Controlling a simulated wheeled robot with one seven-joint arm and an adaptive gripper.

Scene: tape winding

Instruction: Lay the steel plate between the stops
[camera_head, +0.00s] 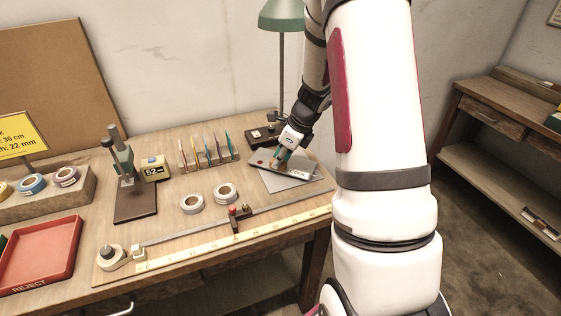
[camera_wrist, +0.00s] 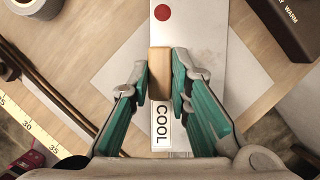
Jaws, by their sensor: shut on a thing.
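The pale steel plate (camera_wrist: 200,45) has a red dot, a wooden grip block (camera_wrist: 160,58) and a label reading COOL. My gripper (camera_wrist: 160,80) is shut on the block, with one finger on each side. In the head view my gripper (camera_head: 281,160) is at the plate (camera_head: 261,163), at the back right of the bench. The plate lies over a light grey sheet (camera_head: 287,183); I cannot tell whether it touches it.
A dark box (camera_wrist: 287,28) marked WARM is close to the plate. Two tape rolls (camera_head: 192,204) lie left of it, behind the ruler board (camera_head: 190,254). A card rack (camera_head: 205,158), a lamp (camera_head: 281,65) and a red REJECT tray (camera_head: 40,254) also stand on the bench.

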